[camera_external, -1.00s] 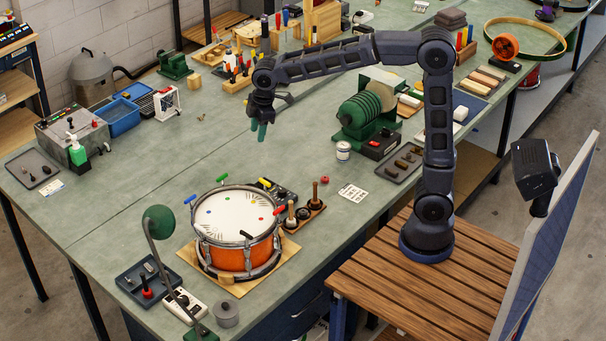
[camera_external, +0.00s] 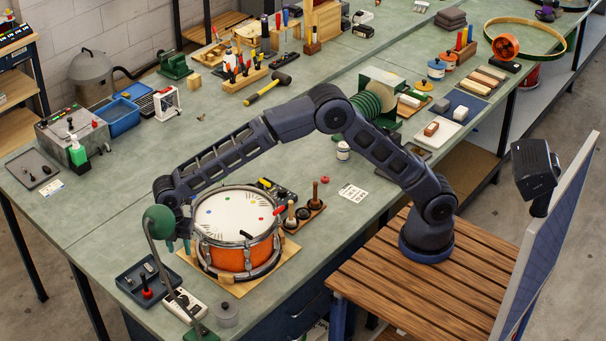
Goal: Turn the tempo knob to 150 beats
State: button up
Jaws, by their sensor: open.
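I cannot make out a tempo knob or its scale at this size. A small dark box with small controls (camera_external: 285,194) sits behind the drum, partly hidden by its rim. A white unit with dark round parts (camera_external: 186,304) lies in front of the drum, beside the lamp foot; whether either carries the knob I cannot tell. The green lamp head partly hides my wrist.
The orange drum (camera_external: 245,258) stands on a wooden board close to my gripper. The green desk lamp (camera_external: 159,221) stands in front of my wrist. A dark tray (camera_external: 128,284) lies to the left.

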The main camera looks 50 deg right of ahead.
jog(key=n, duration=0.2)
send_near(183, 298)
notch_tip(183, 298, down, 9)
jog(key=shift+s+r, duration=0.1)
jog(key=shift+r, duration=0.1)
jog(key=c, duration=0.7)
